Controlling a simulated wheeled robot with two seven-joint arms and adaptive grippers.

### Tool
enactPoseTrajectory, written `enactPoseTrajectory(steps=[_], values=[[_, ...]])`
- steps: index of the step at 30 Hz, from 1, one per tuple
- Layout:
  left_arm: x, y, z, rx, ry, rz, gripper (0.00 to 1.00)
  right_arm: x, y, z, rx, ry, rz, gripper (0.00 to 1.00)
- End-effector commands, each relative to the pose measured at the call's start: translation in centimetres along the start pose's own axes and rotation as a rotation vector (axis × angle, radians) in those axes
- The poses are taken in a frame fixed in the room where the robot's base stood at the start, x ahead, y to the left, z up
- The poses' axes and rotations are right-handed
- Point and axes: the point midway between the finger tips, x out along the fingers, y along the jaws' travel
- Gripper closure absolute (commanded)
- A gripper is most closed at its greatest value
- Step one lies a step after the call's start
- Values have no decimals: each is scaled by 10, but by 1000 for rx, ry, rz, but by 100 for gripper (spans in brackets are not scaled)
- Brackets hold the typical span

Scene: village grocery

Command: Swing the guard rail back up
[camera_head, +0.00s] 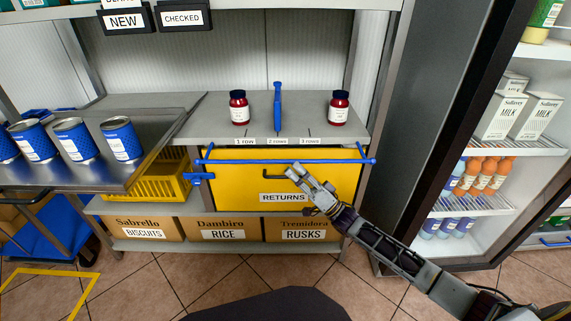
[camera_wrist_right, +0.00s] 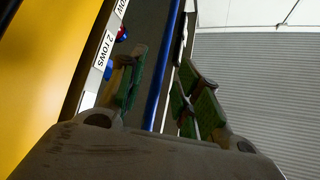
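The blue guard rail (camera_head: 240,161) lies level along the front of the shelf, just under the shelf edge and across the top of the yellow returns drawer (camera_head: 235,190). My right gripper (camera_head: 293,170) is at the middle of the rail, in front of the drawer. In the right wrist view the fingers of my right gripper (camera_wrist_right: 163,90) stand apart, and the blue rail (camera_wrist_right: 164,65) runs through the gap between them in the picture. I cannot tell whether either finger touches it. My left gripper is not in view.
A metal tray (camera_head: 150,150) with several blue cans is at left. An open fridge (camera_head: 470,205) is at right. A blue bracket (camera_head: 200,179) sits below the rail's left end.

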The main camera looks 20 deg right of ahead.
Motion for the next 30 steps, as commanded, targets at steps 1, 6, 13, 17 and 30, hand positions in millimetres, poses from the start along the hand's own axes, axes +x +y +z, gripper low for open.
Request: enactPoseTrajectory(steps=[1, 6, 13, 17, 30], values=[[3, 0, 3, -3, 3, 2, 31, 7, 0, 0, 0, 2, -3, 66], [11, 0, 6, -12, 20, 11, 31, 26, 0, 0, 0, 1, -2, 66], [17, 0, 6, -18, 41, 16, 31, 43, 0, 0, 0, 0, -1, 66], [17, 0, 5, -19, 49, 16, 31, 47, 0, 0, -1, 0, -1, 66], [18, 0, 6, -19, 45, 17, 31, 47, 0, 0, 0, 0, 0, 87]])
